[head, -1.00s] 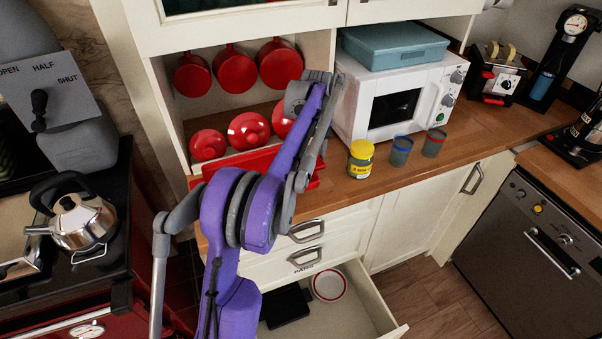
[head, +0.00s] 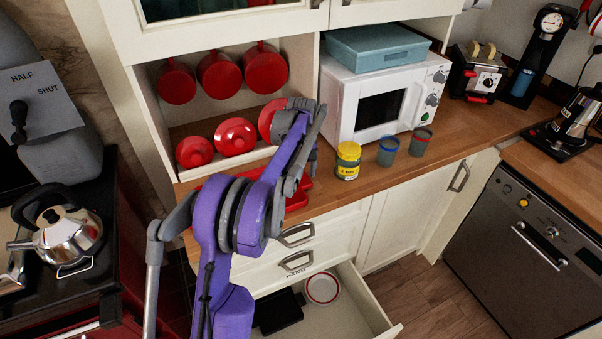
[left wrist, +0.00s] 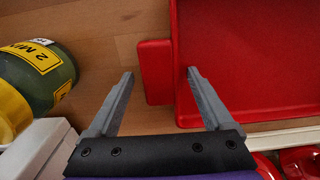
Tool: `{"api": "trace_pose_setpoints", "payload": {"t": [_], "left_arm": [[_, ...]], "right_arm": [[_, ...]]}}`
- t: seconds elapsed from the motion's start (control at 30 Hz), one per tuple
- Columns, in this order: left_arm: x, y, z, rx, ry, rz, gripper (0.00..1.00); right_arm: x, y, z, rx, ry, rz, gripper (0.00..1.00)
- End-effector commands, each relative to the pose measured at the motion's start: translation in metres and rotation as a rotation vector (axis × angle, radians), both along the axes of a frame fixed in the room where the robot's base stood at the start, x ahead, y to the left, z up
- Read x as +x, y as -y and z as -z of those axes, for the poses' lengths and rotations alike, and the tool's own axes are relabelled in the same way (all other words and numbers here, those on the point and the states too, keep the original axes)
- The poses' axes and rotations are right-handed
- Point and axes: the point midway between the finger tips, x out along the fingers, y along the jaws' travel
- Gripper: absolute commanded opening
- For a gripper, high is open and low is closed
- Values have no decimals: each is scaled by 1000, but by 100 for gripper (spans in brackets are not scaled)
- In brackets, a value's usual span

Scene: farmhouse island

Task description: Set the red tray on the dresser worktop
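The red tray (head: 296,203) lies on the wooden dresser worktop (head: 400,170), below the shelf with red lids; my left arm hides much of it in the head view. In the left wrist view the tray (left wrist: 255,55) lies flat, with its red end handle (left wrist: 155,72) towards my left gripper (left wrist: 160,74). The gripper's fingers are wide apart, one to each side of the handle in the picture, with gaps visible, so it is open and holds nothing. In the head view the fingers are mostly hidden. My right gripper is not in view.
Red lids (head: 234,136) and pans (head: 220,74) fill the shelf behind. An open drawer (head: 340,315) sticks out below. A kettle (head: 68,235) stands left.

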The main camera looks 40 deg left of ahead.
Motion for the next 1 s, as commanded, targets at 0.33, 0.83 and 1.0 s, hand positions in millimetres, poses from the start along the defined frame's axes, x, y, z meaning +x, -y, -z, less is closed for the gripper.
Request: {"api": "trace_pose_setpoints", "payload": {"t": [0.33, 0.83, 1.0], "left_arm": [[0, 0, -4, 0, 0, 0, 87], [0, 0, -97, 0, 1, -1, 87], [0, 0, -116, 0, 0, 0, 87]], "right_arm": [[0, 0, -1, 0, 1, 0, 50], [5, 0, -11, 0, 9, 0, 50], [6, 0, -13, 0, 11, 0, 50]]}}
